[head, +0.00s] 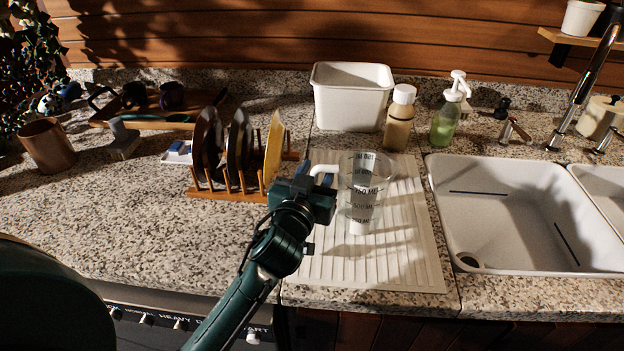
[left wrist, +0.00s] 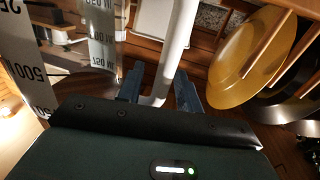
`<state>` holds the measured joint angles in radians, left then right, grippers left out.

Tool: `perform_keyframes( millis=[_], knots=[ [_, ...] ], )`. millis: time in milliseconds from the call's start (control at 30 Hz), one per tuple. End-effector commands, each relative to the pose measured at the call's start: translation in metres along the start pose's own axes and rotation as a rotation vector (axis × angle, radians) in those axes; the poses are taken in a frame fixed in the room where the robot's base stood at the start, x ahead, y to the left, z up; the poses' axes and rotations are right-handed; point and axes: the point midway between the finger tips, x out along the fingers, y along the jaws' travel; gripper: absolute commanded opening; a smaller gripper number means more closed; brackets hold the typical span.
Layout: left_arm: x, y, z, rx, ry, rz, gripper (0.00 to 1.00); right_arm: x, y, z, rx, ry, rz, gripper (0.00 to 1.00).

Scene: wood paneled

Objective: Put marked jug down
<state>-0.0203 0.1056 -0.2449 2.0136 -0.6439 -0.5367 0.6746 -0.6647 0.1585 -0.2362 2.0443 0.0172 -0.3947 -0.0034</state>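The marked jug (head: 362,190) is clear with dark measuring lines and a white handle (head: 322,170). It stands upright over the ribbed drying mat (head: 410,265); I cannot tell whether its base touches. My left gripper (head: 325,185) is at the jug's left side, with its fingers on both sides of the handle. The left wrist view shows the white handle (left wrist: 174,45) between the two fingers (left wrist: 160,90), closed about it, and the jug's marked wall (left wrist: 100,40) to the left. My right gripper is not in view.
A wooden rack (head: 232,192) with several plates stands close left of my left gripper. A white tub (head: 352,98), a tan bottle (head: 399,118) and a green soap dispenser (head: 446,122) stand behind. The sink (head: 520,200) is to the right. The mat's front and right are clear.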

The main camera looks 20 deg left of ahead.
Motion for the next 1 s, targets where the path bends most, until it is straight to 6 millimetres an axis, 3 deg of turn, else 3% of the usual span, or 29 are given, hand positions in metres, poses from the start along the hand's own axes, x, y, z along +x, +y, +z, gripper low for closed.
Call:
perform_keyframes(
  millis=[167, 400, 600, 800, 1000],
  knots=[
    [-0.019, 0.0, 0.0, -0.001, 0.0, 0.001, 0.35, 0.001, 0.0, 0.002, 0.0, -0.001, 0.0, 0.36],
    [-0.072, 0.0, 0.002, -0.003, -0.003, 0.0, 0.35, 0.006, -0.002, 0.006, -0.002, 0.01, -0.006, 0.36],
    [-0.105, 0.0, 0.0, -0.002, -0.001, 0.0, 0.35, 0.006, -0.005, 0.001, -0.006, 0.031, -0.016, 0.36],
    [-0.119, 0.0, -0.002, 0.0, 0.001, 0.0, 0.35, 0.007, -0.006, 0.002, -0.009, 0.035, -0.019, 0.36],
    [-0.12, 0.0, -0.003, 0.0, 0.002, 0.0, 0.35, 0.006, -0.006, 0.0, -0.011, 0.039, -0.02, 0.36]
  ],
)
